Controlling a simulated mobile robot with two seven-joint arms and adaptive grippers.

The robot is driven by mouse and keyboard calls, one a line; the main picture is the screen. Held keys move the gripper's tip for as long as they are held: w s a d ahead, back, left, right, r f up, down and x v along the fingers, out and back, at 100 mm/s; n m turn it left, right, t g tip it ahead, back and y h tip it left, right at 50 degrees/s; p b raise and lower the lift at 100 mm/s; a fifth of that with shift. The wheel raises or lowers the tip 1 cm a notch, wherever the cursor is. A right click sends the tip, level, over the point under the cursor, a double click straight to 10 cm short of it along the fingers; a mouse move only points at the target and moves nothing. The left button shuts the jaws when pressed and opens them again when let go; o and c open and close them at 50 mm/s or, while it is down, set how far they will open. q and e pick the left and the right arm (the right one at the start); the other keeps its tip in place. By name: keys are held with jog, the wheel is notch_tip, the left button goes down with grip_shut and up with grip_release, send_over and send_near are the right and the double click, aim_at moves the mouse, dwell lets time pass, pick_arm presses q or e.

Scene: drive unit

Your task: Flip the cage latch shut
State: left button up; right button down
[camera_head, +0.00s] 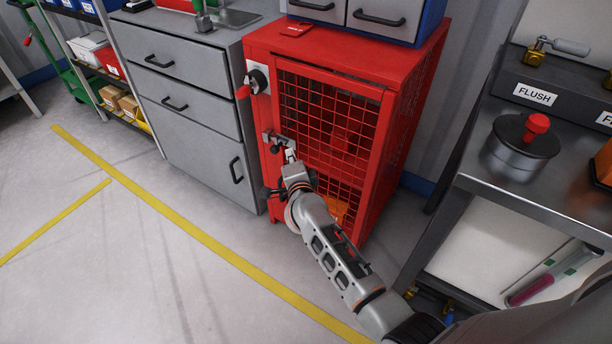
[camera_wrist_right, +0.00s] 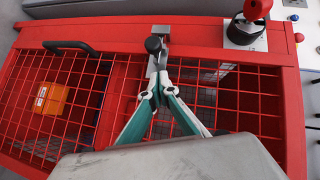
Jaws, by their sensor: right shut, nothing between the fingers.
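The red cage (camera_head: 334,102) has a wire mesh door, which looks closed, and it fills most of the right wrist view (camera_wrist_right: 285,95). The cage latch (camera_head: 275,141) is a grey metal piece with a dark knob at the door's left edge. It also shows in the right wrist view (camera_wrist_right: 154,47), knob at the frame rail. My right gripper (camera_head: 291,156) is at the latch, fingertips together and empty. In the right wrist view its fingertips (camera_wrist_right: 157,88) meet just below the latch; I cannot tell whether they touch it. My left gripper is not in view.
A red rotary switch (camera_head: 250,84) sits on the cage frame above the latch. A black door handle (camera_wrist_right: 68,46) and an orange box (camera_wrist_right: 50,99) inside the cage show too. Grey drawers (camera_head: 188,98) stand left; a steel bench (camera_head: 540,190) stands right. The floor in front is clear.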

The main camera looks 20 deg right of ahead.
pick_arm(q)
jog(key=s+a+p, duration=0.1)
jog(key=p, duration=0.2)
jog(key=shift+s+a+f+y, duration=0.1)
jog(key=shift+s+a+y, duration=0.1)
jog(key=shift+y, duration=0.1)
pick_arm(e)
jog(key=v, duration=1)
pick_arm(q)
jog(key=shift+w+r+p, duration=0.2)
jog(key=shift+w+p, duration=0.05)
jog(key=shift+p, duration=0.05)
pick_arm(e)
jog(key=shift+f, duration=0.1)
